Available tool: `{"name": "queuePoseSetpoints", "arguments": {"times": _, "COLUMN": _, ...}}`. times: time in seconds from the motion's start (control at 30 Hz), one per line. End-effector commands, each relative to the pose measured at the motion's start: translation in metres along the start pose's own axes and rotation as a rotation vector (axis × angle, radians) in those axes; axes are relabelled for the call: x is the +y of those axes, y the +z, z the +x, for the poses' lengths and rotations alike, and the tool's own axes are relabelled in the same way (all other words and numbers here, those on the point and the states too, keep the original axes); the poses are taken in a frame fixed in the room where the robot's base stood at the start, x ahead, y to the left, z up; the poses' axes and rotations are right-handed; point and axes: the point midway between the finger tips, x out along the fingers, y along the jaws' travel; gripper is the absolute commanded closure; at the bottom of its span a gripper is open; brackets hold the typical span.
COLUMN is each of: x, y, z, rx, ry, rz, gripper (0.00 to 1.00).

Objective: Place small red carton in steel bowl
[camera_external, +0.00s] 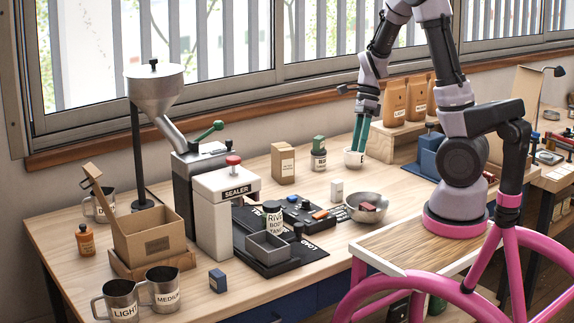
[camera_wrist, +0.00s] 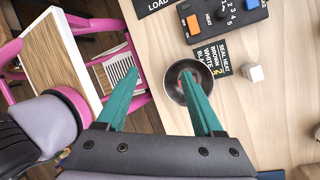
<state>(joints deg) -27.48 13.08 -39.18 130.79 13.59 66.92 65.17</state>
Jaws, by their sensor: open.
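The steel bowl (camera_external: 378,217) stands on the wooden bench near its front edge, to the right of the black control panel. A small dark red carton (camera_external: 368,206) lies inside the bowl, tilted against its wall. My gripper (camera_external: 358,148) is raised above the bench, open and empty, its teal fingers pointing down. In the external view its fingertips overlap a white cup; I cannot tell the depth between them. In the wrist view, the bowl (camera_wrist: 169,91) lies below my gripper (camera_wrist: 159,72), and the right finger hides much of its inside.
The white cup (camera_external: 354,158) stands behind. The sealer (camera_external: 226,188) and a black panel (camera_external: 300,213) with a grey tray fill the middle. Brown bags stand back right.

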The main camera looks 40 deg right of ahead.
Motion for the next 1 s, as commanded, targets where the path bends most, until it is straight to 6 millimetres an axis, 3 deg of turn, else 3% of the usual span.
{"name": "queuePoseSetpoints", "arguments": {"times": 0.03, "x": 0.009, "y": 0.004, "z": -0.015, "rx": -0.036, "ry": -0.031, "rz": -0.115, "gripper": 0.31}}
{"name": "queuePoseSetpoints", "arguments": {"times": 0.3, "x": 0.060, "y": 0.016, "z": -0.083, "rx": -0.069, "ry": -0.266, "rz": -0.756, "gripper": 0.31}}
{"name": "queuePoseSetpoints", "arguments": {"times": 0.6, "x": 0.122, "y": 0.013, "z": -0.143, "rx": 0.189, "ry": -0.599, "rz": -1.402, "gripper": 0.31}}
{"name": "queuePoseSetpoints", "arguments": {"times": 0.8, "x": 0.148, "y": 0.010, "z": -0.162, "rx": 0.415, "ry": -0.714, "rz": -1.648, "gripper": 0.31}}
{"name": "queuePoseSetpoints", "arguments": {"times": 1.0, "x": 0.156, "y": 0.009, "z": -0.166, "rx": 0.494, "ry": -0.736, "rz": -1.717, "gripper": 0.31}}
